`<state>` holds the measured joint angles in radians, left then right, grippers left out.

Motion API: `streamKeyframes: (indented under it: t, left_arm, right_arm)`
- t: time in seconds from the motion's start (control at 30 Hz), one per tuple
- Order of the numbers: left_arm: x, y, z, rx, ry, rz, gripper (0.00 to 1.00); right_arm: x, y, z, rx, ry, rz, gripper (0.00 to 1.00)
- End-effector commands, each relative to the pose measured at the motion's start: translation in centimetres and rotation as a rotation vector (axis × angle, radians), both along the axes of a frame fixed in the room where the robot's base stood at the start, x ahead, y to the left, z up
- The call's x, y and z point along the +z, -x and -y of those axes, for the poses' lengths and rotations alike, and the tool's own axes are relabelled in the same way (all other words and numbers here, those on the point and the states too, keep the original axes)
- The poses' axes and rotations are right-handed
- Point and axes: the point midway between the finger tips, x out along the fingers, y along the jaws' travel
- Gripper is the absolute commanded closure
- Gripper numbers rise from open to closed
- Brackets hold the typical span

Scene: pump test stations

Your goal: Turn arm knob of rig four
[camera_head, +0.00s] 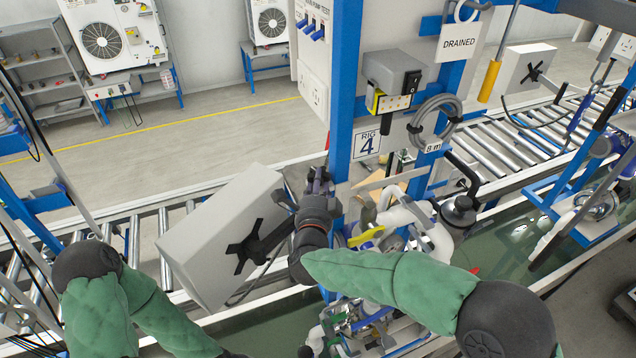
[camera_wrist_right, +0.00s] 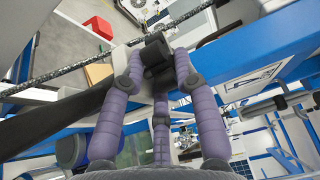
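My right gripper (camera_head: 318,182) is at this post, just below and left of the label. In the wrist view, a black knob (camera_wrist_right: 156,56) sits between the tips of its purple fingers (camera_wrist_right: 160,68). The fingertips close in on both sides of the knob and appear to touch it. The gripper hides the knob in the head view. My left arm comes in at the lower left; its gripper is out of frame.
A tilted grey box with a black handwheel (camera_head: 205,240) stands left of the post, close to my right wrist. White pipes and a pump (camera_head: 425,225) crowd the right side. A "DRAINED" tag (camera_head: 459,42) hangs above. Roller conveyors (camera_head: 540,125) run behind.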

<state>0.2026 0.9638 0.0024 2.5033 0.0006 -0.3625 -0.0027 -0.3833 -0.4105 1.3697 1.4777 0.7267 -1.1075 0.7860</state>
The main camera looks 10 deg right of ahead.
Motion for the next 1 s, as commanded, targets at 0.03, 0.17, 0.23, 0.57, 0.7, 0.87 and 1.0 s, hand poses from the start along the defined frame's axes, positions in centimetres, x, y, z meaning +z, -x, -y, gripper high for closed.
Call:
streamKeyframes:
  t: [0.03,0.17,0.23,0.57,0.7,0.87,1.0]
  left_arm:
    - [0.0,0.0,0.0,0.000,0.000,0.000,0.60]
    - [-0.3,0.0,0.0,0.000,0.000,0.000,0.60]
    - [-0.7,0.0,0.0,0.000,0.000,0.000,0.60]
    - [-2.8,0.0,0.0,0.000,0.000,0.000,0.60]
    - [-3.1,0.0,0.0,0.000,0.000,0.000,0.60]
    - [-3.0,0.0,0.0,0.000,0.000,0.000,0.60]
    - [-3.0,0.0,0.0,0.000,0.000,0.000,0.60]
  right_arm:
    - [0.0,0.0,0.0,0.000,0.000,-0.001,1.00]
    - [-0.1,-0.1,-0.1,-0.015,-0.001,0.000,1.00]
    - [-0.1,-0.2,-0.2,-0.044,-0.001,0.003,1.00]
    - [-0.1,-0.3,-0.5,-0.231,0.000,0.003,1.00]
    - [0.0,-0.3,-0.6,-0.264,-0.001,0.001,1.00]
    - [0.1,-0.2,-0.5,-0.270,0.000,0.000,1.00]
    - [0.1,-0.2,-0.5,-0.269,0.000,0.000,1.00]
